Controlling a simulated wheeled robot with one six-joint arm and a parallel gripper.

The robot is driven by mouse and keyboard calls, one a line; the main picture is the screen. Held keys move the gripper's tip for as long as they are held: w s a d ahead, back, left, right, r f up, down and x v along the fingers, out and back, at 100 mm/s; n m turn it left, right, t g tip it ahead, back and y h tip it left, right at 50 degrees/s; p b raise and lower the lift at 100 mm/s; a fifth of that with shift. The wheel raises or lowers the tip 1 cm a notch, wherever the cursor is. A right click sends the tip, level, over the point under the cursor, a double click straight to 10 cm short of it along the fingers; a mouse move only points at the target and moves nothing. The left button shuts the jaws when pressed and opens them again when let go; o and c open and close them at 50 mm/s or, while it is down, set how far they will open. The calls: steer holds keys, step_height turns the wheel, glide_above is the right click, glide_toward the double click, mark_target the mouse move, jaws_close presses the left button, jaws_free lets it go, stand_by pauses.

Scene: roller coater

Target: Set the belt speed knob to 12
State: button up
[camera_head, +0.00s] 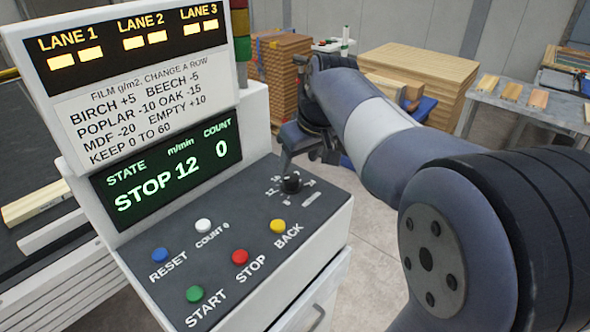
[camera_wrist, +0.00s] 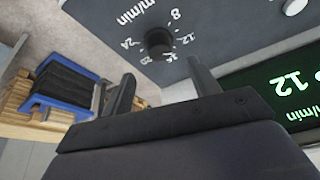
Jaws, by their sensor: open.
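The black belt speed knob (camera_head: 291,183) is at the back right of the sloping dark panel, with a numbered scale around it. In the wrist view the knob (camera_wrist: 158,42) shows with 8, 12 and 24 legible on its scale; its pointer is too small to read. The green display (camera_head: 166,170) reads STOP, 12 m/min, count 0. My gripper (camera_head: 298,148) is beside the panel's far right edge, near the knob. In the wrist view its two fingers (camera_wrist: 162,80) are open and empty, with the knob beyond the fingertips and apart from them.
The panel also carries the blue reset (camera_head: 160,255), white count (camera_head: 203,225), green start (camera_head: 194,294), red stop (camera_head: 240,257) and yellow back (camera_head: 278,227) buttons. A lane sign (camera_head: 130,70) stands above the display. Board stacks (camera_head: 420,75) and a grey table (camera_head: 505,106) are behind.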

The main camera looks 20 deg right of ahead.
mark_target(292, 177)
steer(key=shift+v, duration=1.7)
steer(key=x, duration=1)
steer(key=shift+f, duration=0.25)
steer(key=shift+w+a+f, duration=0.1)
steer(key=shift+w+f, duration=0.05)
steer(key=shift+f, duration=0.05)
steer(key=shift+r+m, duration=0.1)
steer(key=shift+m, duration=0.2)
